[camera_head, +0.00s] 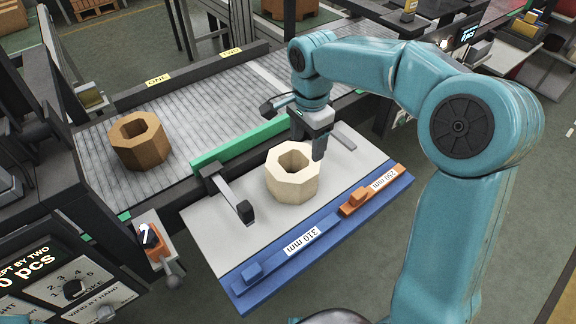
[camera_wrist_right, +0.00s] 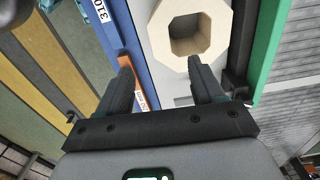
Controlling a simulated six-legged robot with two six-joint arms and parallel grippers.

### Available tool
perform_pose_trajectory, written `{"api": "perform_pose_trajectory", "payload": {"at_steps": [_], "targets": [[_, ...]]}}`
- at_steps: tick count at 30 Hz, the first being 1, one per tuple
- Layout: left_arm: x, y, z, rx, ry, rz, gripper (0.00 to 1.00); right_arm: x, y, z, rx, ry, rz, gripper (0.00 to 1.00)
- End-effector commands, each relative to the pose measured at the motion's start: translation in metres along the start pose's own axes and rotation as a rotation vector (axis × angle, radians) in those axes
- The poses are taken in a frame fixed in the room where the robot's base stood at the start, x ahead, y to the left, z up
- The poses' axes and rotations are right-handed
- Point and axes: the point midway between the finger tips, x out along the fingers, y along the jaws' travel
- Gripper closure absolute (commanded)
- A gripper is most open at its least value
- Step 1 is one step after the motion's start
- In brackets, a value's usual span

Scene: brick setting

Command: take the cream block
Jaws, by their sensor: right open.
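The cream block (camera_head: 293,191) is an eight-sided ring with an open hole, lying flat on the light grey plate of a fixture (camera_head: 345,165). The block also shows at the top of the right wrist view (camera_wrist_right: 218,28). My right gripper (camera_head: 308,143) is above the plate, just behind and to the right of the block. Its jaws are open and empty. In the right wrist view, the gripper (camera_wrist_right: 160,68) has one fingertip close to the block's near edge and the other off to the block's left. My left gripper is out of sight.
A brown eight-sided ring (camera_head: 138,140) sits on the grey conveyor (camera_head: 205,115). A green bar (camera_head: 240,142) edges the plate at the back, a blue rail (camera_head: 325,240) at the front. A dark clamp arm (camera_head: 230,192) stands left of the block.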

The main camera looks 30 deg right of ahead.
Motion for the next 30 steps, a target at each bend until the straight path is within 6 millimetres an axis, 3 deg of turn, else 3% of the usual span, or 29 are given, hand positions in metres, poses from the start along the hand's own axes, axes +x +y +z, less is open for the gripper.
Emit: {"api": "perform_pose_trajectory", "payload": {"at_steps": [5, 15, 23, 30], "targets": [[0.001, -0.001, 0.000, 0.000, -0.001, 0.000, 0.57, 0.019, 0.005, 0.000, -0.001, 0.000, 0.004, 0.33], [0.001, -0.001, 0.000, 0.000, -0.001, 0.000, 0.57, 0.094, 0.010, 0.000, 0.000, -0.001, 0.004, 0.33], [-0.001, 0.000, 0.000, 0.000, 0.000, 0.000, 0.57, 0.117, 0.009, 0.000, -0.001, -0.001, 0.004, 0.33], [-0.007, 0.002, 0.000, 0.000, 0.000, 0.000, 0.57, 0.155, 0.008, -0.001, -0.001, -0.001, 0.004, 0.33]]}}
